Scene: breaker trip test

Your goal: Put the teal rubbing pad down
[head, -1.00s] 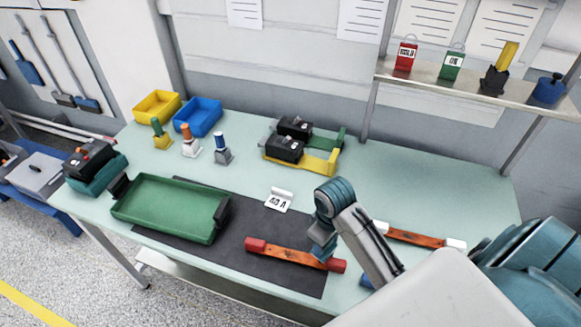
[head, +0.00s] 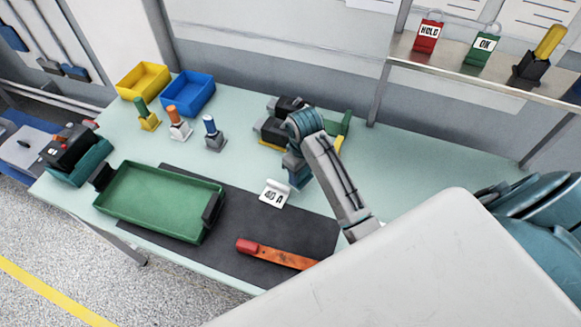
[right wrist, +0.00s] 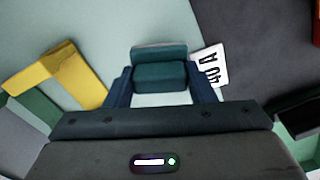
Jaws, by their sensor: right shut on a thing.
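My right gripper (head: 298,172) is shut on the teal rubbing pad, just right of the white "40 A" card (head: 275,193). In the right wrist view the teal pad (right wrist: 160,75) sits between the two dark blue fingers (right wrist: 161,93), over the pale green table (right wrist: 110,30). I cannot tell whether the pad touches the table. The "40 A" card also shows beside the right finger in the right wrist view (right wrist: 209,68). My left gripper is not in view.
Behind the gripper are black breakers (head: 270,130) on yellow and green holders, partly hidden by my arm. A green tray (head: 150,203) stands left on a dark mat (head: 235,230). A red-ended orange bar (head: 275,255) lies on the mat. Three coloured-handled tools (head: 179,126) stand behind the tray.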

